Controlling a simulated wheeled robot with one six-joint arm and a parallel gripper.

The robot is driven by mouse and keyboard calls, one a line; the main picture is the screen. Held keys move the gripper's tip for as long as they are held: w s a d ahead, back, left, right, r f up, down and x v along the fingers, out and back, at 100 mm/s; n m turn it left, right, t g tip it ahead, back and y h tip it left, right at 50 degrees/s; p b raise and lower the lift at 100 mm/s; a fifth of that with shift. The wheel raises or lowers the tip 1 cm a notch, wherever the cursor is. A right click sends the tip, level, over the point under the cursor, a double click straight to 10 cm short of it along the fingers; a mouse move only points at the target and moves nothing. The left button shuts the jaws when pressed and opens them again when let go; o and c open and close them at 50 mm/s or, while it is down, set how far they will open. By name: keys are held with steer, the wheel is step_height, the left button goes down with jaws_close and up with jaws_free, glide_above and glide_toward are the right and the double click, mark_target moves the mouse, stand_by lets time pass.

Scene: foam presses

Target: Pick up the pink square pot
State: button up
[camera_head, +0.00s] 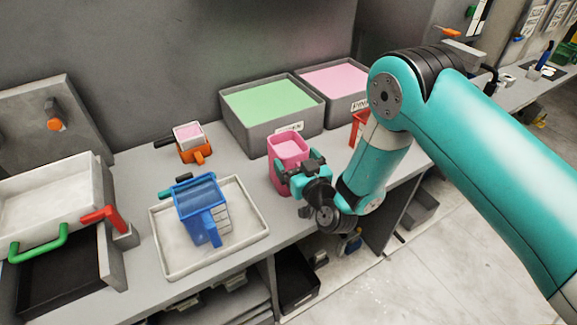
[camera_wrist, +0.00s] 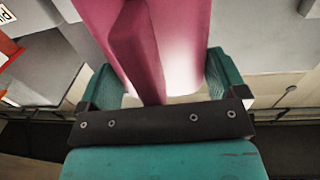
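The pink square pot (camera_head: 287,148) stands upright on the bench in front of the bins in the head view, with pink material in it. My gripper (camera_head: 297,172) is at its near side and hides its lower front. In the wrist view the pot (camera_wrist: 185,40) fills the space ahead, its handle (camera_wrist: 138,50) pointing at my gripper (camera_wrist: 163,78). The teal fingers are spread wide, one on each side of the pot's handle and body. A gap shows beside the left finger; the right finger is very close to the pot, and contact cannot be told.
Behind stand a green-filled bin (camera_head: 272,139) and a pink-filled bin (camera_head: 355,98). A red item (camera_head: 358,128) is close on the right. A blue pot (camera_head: 201,204) sits in a white tray (camera_head: 165,267); an orange-handled pot (camera_head: 190,140) is further back.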

steer(key=shift+c, duration=1)
steer(key=shift+r, duration=0.1)
steer(key=shift+r, duration=0.25)
step_height(320, 180, up, 19)
steer(key=p, duration=1.3)
steer(key=shift+r, duration=0.2)
